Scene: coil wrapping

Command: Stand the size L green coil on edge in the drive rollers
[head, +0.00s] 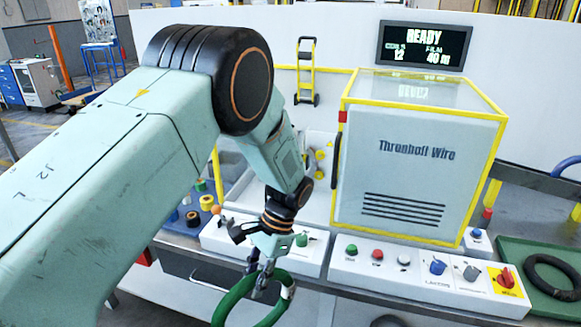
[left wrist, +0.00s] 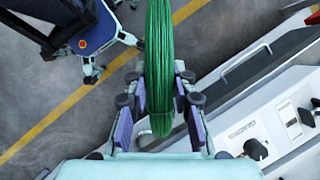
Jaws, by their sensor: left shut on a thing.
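The green coil (head: 231,297) hangs from my left gripper (head: 262,280) at the lower middle of the head view, in front of the bench; its lower part is cut off by the frame. A small pale band shows on its right side. In the left wrist view the green coil (left wrist: 160,62) is seen edge-on, upright between the two fingers, which are shut on it. The drive rollers cannot be made out for certain; yellow round parts (head: 320,160) show left of the cabinet, partly behind my arm. My right gripper is not in view.
A yellow-framed cabinet (head: 415,160) stands on the bench, with a button panel (head: 345,270) along its front. A green tray (head: 510,250) with a black coil (head: 555,275) is at the right. Small coloured spools (head: 207,203) sit left of my wrist. A screen (head: 424,46) reads READY.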

